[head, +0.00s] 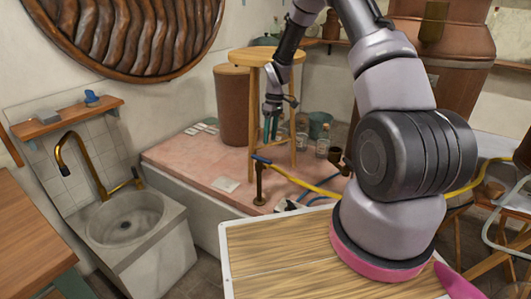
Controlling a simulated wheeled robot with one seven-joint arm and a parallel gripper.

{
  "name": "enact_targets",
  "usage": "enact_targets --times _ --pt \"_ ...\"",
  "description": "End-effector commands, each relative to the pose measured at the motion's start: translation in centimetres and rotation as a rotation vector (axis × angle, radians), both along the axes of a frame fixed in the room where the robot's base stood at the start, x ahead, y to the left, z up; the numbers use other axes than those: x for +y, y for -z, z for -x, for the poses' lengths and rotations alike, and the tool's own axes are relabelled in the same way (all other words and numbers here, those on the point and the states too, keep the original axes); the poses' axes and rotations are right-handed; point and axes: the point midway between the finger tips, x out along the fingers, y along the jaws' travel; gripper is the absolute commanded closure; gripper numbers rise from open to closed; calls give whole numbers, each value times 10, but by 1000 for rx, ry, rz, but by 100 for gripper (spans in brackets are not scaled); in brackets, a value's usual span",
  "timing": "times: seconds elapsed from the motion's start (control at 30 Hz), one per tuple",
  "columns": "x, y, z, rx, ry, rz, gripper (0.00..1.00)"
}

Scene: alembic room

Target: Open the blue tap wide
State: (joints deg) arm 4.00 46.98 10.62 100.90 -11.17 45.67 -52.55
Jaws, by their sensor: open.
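The blue tap (261,159) shows in the head view as a small blue lever on top of an upright brass pipe, near the front edge of the pink-topped platform. A yellow hose runs off to the right from the pipe. My gripper (271,130) hangs pointing down above the tap, with teal fingers. It is open, with nothing seen between the fingers. A gap shows between the fingertips and the lever in the picture; the depth between them is hard to tell.
Glass jars (322,147) stand to the right. A stone sink (125,218) with a brass faucet is at the left. A wooden board (280,255) lies in front.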

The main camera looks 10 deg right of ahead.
Motion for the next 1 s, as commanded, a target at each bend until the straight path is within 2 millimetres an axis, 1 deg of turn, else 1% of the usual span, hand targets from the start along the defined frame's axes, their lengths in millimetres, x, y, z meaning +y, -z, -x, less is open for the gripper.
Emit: enact_targets --times 0.03,0.27,0.5,0.6,0.73,1.0 --pt "1 8 0 6 -11 -4 47" --pt "4 31 3 14 -24 -7 47" --pt "9 68 8 14 -23 -6 47" --pt "10 79 9 13 -21 -6 47" --pt "11 87 10 11 -21 -6 47" --pt "12 88 10 10 -21 -6 47"
